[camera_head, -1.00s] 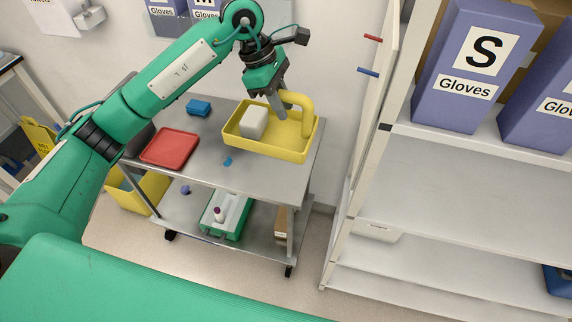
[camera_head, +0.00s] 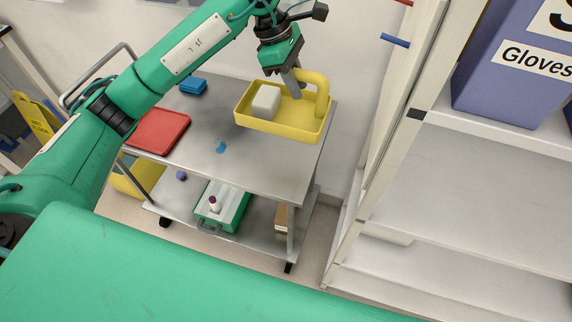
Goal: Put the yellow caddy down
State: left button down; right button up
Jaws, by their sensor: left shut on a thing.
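The yellow caddy (camera_head: 275,127) is an open tray with a thick arched handle (camera_head: 321,92) at its right end. It is over the back right part of the grey cart top (camera_head: 255,165), roughly level. I cannot tell whether its bottom touches the cart. A white block (camera_head: 266,102) sits inside it at the left. My left gripper (camera_head: 294,88) points down into the caddy from above, shut on the caddy by the handle; the exact grip is partly hidden. My right gripper is not in view.
A red tray (camera_head: 158,131), a blue box (camera_head: 193,86) and a small blue piece (camera_head: 220,147) are on the cart top. The lower shelf holds a green bin (camera_head: 222,207). The cart top's front middle is clear.

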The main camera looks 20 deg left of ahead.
pick_arm(q)
jog(key=shift+f, duration=0.4)
notch_tip(320, 180, down, 19)
jog(key=p, duration=0.6)
jog(key=shift+p, duration=0.3)
jog(key=shift+f, duration=0.15)
jog(key=c, duration=1.2)
grip_release()
jog(key=shift+s, duration=0.1)
jog(key=shift+c, duration=0.2)
